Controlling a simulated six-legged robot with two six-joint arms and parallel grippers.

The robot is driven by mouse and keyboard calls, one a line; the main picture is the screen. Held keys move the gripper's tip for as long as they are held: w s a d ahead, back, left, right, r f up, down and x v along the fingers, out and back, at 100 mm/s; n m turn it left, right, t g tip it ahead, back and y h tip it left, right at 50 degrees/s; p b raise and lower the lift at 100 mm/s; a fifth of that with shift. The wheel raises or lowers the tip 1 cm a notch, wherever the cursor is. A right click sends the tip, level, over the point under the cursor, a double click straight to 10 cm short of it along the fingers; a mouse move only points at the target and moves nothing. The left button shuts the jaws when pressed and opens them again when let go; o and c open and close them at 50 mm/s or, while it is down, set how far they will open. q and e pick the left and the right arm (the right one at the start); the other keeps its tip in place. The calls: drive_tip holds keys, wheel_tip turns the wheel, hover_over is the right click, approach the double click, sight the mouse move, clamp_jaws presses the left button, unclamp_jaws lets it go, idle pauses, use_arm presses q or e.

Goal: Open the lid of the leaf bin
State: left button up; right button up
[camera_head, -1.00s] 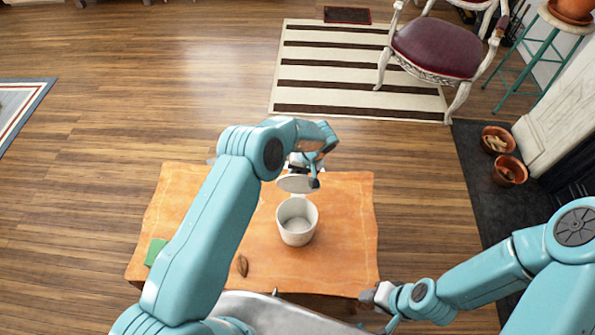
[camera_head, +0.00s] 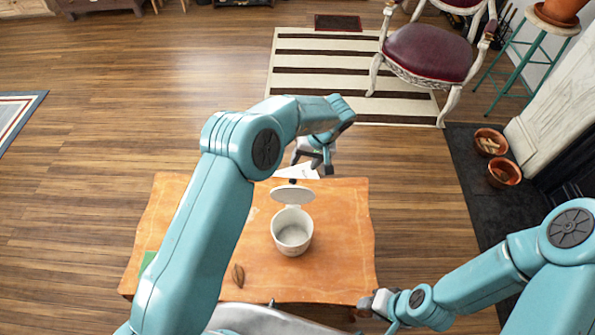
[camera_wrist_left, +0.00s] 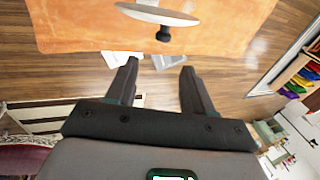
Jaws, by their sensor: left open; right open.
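The leaf bin (camera_head: 291,236) is a white round bucket on the orange wooden table. Its white disc lid (camera_head: 292,195) stands raised and tilted back at the far rim, with a small dark knob. The inside of the bin is visible and looks empty. In the left wrist view the lid (camera_wrist_left: 158,15) shows near the top edge with its black knob. My left gripper (camera_head: 316,165) is open and empty, above and beyond the lid, apart from it. My right gripper (camera_head: 372,304) is low by the table's front right corner, away from the bin.
A brown leaf (camera_head: 238,275) lies on the table (camera_head: 340,235) in front of the bin. A green item (camera_head: 147,262) sits at the left edge, partly behind my left arm. White papers (camera_head: 298,171) lie at the far edge. Table right of the bin is clear.

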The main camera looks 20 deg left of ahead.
use_arm(q)
drive_tip(key=v, duration=0.3)
drive_tip(key=shift+r, duration=0.25)
drive_tip(key=s+a+f+m+t+y, duration=0.15)
drive_tip(key=s+a+f, duration=0.3)
drive_tip(key=a, duration=0.45)
drive_tip(key=s+a+f+m+t+y, duration=0.1)
drive_tip(key=s+a+f+m+y, duration=0.2)
drive_tip(key=a+f, duration=0.45)
drive_tip(key=s+d+f+n+g+h, duration=0.2)
drive_tip(key=s+d+h, duration=1)
drive_tip(key=s+d, duration=0.6)
drive_tip(key=s+f+n, duration=0.1)
drive_tip(key=s, duration=0.3)
drive_tip(key=shift+s+d, duration=0.15)
drive_tip(key=shift+s, duration=0.05)
